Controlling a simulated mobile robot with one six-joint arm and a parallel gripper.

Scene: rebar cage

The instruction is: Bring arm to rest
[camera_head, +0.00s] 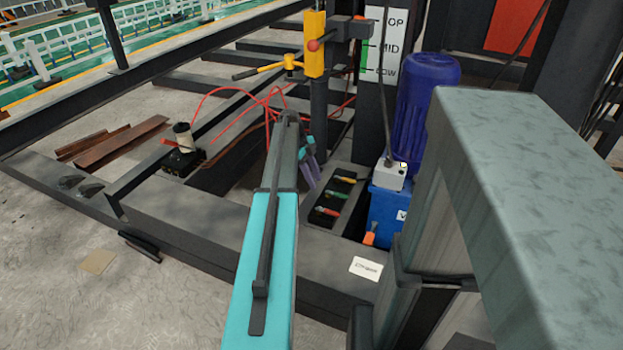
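My teal and grey arm (262,265) reaches from the bottom middle of the head view, away from me, to a joint near the picture's middle. Past that joint, two grey-purple finger-like parts that look like my gripper (311,168) hang down, tilted. They are small and partly behind the arm, so I cannot tell how far apart they are. I see nothing clearly held. The gripper appears just left of a dark tray (331,215) with several coloured-handle tools; I cannot tell its height above the frame.
A yellow lever post (315,45) with red hoses stands behind the gripper. A blue motor (426,105) and blue box (390,212) stand to the right. Dark steel beams (190,225) cross the floor. A small device (182,150) sits left. Concrete at lower left is mostly clear.

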